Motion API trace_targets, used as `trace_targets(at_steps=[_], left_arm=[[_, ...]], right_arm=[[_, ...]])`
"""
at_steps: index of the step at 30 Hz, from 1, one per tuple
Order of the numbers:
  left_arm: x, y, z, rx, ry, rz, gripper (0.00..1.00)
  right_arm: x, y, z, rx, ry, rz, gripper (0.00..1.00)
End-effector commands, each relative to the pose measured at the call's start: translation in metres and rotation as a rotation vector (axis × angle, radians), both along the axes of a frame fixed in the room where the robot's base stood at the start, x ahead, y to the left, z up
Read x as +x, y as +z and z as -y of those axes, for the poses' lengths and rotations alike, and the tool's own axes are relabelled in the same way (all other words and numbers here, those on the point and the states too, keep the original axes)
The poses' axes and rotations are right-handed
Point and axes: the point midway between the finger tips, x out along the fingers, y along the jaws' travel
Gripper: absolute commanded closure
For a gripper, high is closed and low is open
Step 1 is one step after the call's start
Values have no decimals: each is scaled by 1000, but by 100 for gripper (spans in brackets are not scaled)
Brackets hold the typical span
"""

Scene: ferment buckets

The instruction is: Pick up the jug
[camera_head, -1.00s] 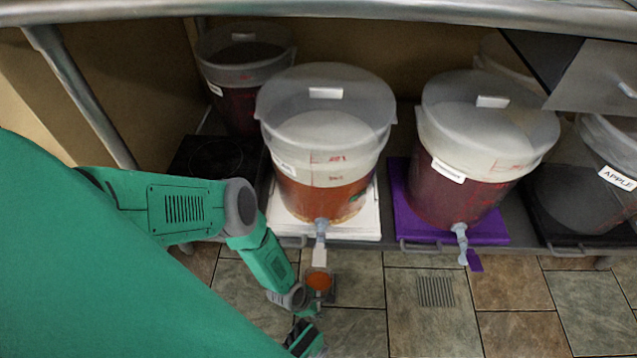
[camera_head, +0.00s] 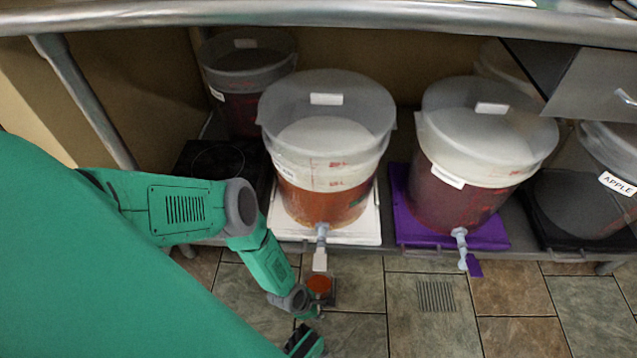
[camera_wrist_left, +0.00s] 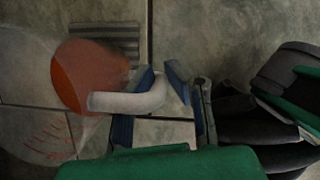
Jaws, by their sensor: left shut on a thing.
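The jug (camera_head: 319,287) is a clear vessel with orange-red liquid, below the spout of the middle bucket in the head view. It also shows at the left of the left wrist view (camera_wrist_left: 85,78), with red marks on its clear wall and a pale handle (camera_wrist_left: 130,99). My left gripper (camera_head: 311,311) is beside the jug. In the left wrist view its blue-padded fingers (camera_wrist_left: 165,92) are around the handle, shut on it. My arm and the small size hide part of this in the head view. My right gripper is not recognisable in either view.
The middle bucket (camera_head: 325,150), with orange liquid, stands on a white board (camera_head: 362,232). A dark red bucket (camera_head: 470,180) stands on a purple board (camera_head: 408,222). Their spouts overhang the shelf edge. A metal table edge (camera_head: 320,12) runs above. Tiled floor (camera_head: 350,340) lies open at the front.

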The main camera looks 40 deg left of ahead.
Motion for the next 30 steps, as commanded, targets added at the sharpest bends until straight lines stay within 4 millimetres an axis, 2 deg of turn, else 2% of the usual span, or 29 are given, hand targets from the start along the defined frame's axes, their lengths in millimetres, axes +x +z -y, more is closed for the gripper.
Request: trace_targets(at_steps=[9,30], left_arm=[[-1,29,0,-1,1,-1,100],[-70,25,-67,-1,2,-2,100]], right_arm=[[0,19,0,0,0,0,60],[0,17,0,0,0,0,60]])
